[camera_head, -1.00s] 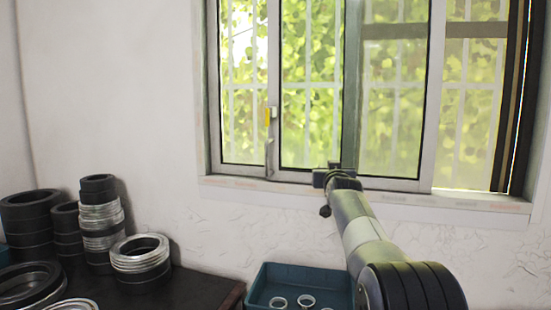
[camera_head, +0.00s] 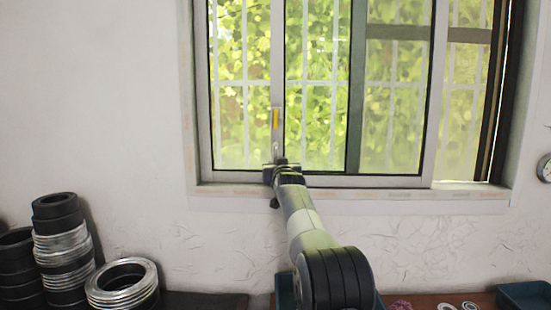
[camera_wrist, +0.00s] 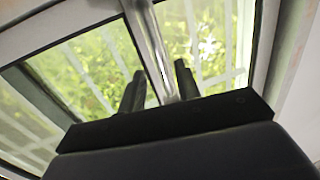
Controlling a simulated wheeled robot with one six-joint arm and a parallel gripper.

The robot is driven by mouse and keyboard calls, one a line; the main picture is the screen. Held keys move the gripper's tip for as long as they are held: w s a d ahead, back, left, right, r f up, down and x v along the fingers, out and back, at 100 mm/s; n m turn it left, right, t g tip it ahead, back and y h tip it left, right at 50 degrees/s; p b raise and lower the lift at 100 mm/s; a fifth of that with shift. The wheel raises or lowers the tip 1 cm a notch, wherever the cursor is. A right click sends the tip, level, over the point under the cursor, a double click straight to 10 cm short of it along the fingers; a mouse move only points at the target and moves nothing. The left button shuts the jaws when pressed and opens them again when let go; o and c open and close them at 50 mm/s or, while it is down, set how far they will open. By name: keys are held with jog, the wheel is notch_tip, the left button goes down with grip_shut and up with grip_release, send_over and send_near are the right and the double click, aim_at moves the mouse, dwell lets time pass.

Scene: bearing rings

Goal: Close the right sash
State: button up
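The right sash (camera_head: 439,110) of the window stands slid to the left, leaving an uncovered strip at the right of the window frame. Its left upright carries a yellow-marked latch (camera_head: 276,119) with a grey handle below. My gripper (camera_head: 276,164) is at the low end of that upright, just under the handle. In the wrist view my gripper (camera_wrist: 160,87) has its two dark fingers apart, with a pale upright (camera_wrist: 150,40) running between them. I cannot tell whether the fingers touch it. The handle is partly hidden by my gripper.
The sill (camera_head: 350,195) runs just below my gripper. Stacked bearing rings (camera_head: 62,255) stand low at the left, with a ring pile (camera_head: 122,286) beside them. A teal tray (camera_head: 525,297) is at lower right. A round gauge (camera_head: 545,168) hangs on the right wall.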

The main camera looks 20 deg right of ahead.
jog(key=shift+w+d+p, duration=0.25)
jog(key=shift+w+p, duration=0.5)
jog(key=shift+w, duration=0.45)
jog(key=shift+w+d+p, duration=0.2)
jog(key=shift+w+p, duration=0.5)
jog(key=shift+w, duration=0.45)
jog(key=shift+c, duration=0.3)
grip_shut()
